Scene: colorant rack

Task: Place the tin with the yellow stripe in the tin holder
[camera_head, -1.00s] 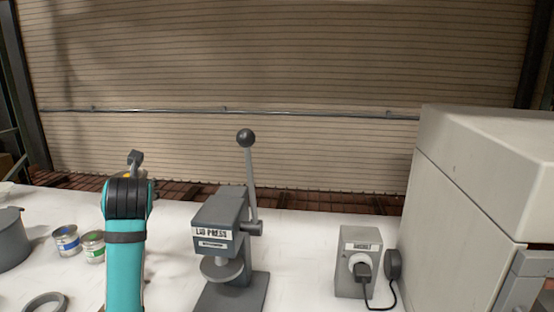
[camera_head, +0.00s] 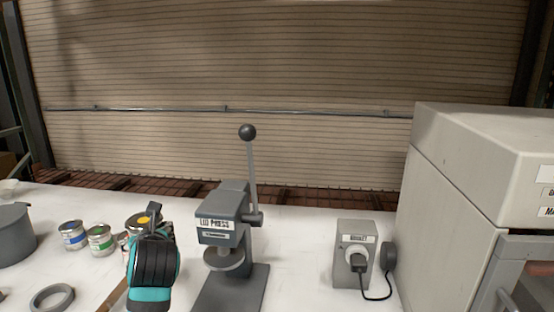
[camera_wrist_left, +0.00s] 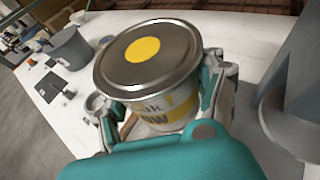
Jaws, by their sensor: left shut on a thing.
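The yellow-stripe tin (camera_wrist_left: 160,115) has a metal lid with a yellow dot and a yellow band on its label. My left gripper (camera_wrist_left: 158,100) is shut around its sides in the left wrist view. In the head view the tin (camera_head: 137,220) shows partly behind my left arm, left of the lid press, and most of the gripper is hidden. I cannot tell whether the tin touches the table. I cannot make out the tin holder for certain. My right gripper is not in view.
A blue-striped tin (camera_head: 73,236) and a green-striped tin (camera_head: 101,240) stand left of my arm. The lid press (camera_head: 217,225) stands close on the right. A grey pot (camera_head: 12,235), a ring (camera_head: 52,298), a socket box (camera_head: 350,255) and a large cabinet (camera_head: 460,190) surround free white table.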

